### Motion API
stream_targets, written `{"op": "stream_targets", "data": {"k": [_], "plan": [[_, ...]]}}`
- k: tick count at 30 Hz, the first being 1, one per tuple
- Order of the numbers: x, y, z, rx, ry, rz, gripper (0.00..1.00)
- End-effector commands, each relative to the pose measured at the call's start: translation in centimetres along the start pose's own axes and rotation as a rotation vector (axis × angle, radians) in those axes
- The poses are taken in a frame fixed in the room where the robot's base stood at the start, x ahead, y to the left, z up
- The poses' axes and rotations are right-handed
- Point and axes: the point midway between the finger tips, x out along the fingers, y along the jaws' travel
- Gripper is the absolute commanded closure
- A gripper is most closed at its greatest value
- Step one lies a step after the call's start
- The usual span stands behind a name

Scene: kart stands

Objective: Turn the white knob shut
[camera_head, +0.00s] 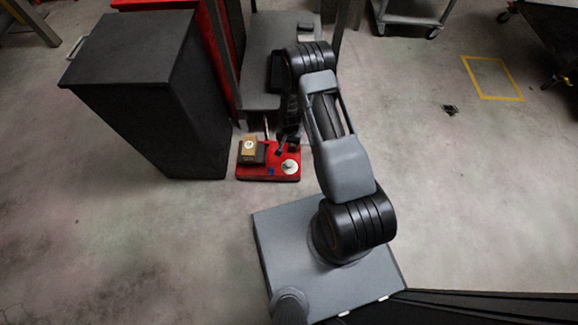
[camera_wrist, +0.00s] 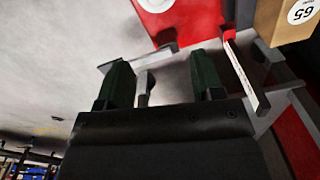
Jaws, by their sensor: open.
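The white knob (camera_head: 290,167) is a round pale disc on the right side of a small red board (camera_head: 268,176) on the floor. In the wrist view a slice of a white round part, probably the knob (camera_wrist: 151,4), shows at the top edge on the red board (camera_wrist: 185,22). My gripper (camera_head: 285,146) is just behind the knob in the head view, over the board's far right part. In the wrist view my gripper (camera_wrist: 162,65) has its dark green fingers apart, with the knob beyond them. The knob's turn position is too small to read.
A tan box (camera_head: 249,145) with a white label stands on the board's left; its label reads 65 in the wrist view (camera_wrist: 292,18). A thin metal piece with a red part (camera_wrist: 240,72) lies close to the right finger. A large black cabinet (camera_head: 145,85) stands left.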

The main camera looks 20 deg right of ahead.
Motion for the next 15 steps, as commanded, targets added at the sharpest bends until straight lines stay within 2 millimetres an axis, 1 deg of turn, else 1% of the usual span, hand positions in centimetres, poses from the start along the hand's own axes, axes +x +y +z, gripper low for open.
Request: {"op": "stream_targets", "data": {"k": [1,11,15], "plan": [[1.5,0.1,0.3,0.007,-0.006,0.003,0.39],[6.9,0.4,1.0,0.023,-0.013,0.007,0.39],[9.7,0.5,1.1,0.023,-0.012,0.007,0.39]]}}
